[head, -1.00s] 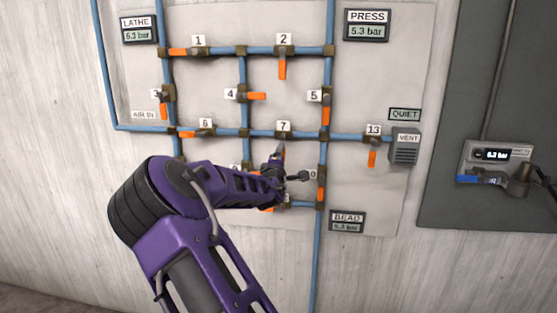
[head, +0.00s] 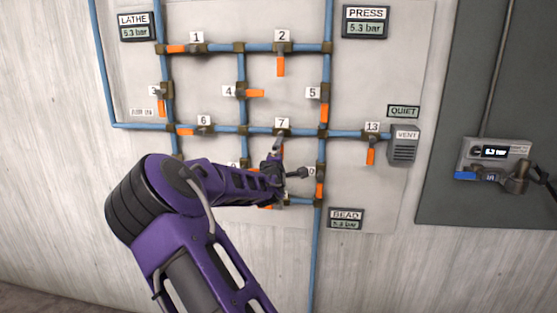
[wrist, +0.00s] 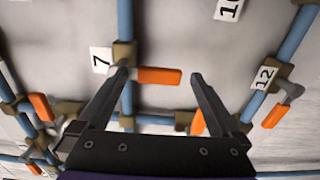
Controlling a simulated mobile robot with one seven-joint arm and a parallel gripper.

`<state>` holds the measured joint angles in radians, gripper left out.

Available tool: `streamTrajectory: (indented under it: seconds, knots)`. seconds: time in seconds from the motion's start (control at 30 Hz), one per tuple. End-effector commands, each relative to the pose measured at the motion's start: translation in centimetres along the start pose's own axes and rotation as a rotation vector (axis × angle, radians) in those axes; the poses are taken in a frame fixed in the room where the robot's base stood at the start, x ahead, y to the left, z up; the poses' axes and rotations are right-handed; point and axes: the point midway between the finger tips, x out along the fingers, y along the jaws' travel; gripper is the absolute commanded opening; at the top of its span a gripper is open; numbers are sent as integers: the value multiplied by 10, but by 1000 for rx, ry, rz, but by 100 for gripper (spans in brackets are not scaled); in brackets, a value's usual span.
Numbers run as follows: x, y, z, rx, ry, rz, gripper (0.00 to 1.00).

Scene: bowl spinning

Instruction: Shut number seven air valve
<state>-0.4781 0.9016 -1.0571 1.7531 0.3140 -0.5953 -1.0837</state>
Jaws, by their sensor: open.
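Valve 7 sits on a blue pipe under its white "7" label (head: 282,123), which also shows in the wrist view (wrist: 101,60). Its orange handle (wrist: 160,76) lies crosswise to the pipe through the valve in the wrist view. My gripper (head: 289,158) is in front of the panel just below valve 7 and mostly hides the handle in the head view. In the wrist view my gripper (wrist: 159,80) is open, with the handle between its two fingertips. The left fingertip is close to the valve's hub; contact cannot be told.
Valve 12 (wrist: 278,108) is right of the fingers in the wrist view. Valve 13 (head: 371,150) and the vent (head: 404,146) are to the right on the panel. Another orange handle (wrist: 197,123) shows behind the right finger. Blue pipes surround the valve.

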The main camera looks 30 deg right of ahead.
Motion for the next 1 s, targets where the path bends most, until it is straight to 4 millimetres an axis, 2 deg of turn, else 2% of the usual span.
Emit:
streamTrajectory:
  seconds: [0.13, 0.27, 0.7, 0.8, 1.0]
  knots:
    - [-12, 0, -1, 2, 1, 0, 100]
    - [-36, 0, -2, 3, 2, -1, 100]
    - [-134, 1, -1, 0, 2, -2, 100]
    - [-150, 1, -1, -1, 2, -1, 100]
    - [-169, 0, 0, 0, 0, -1, 100]
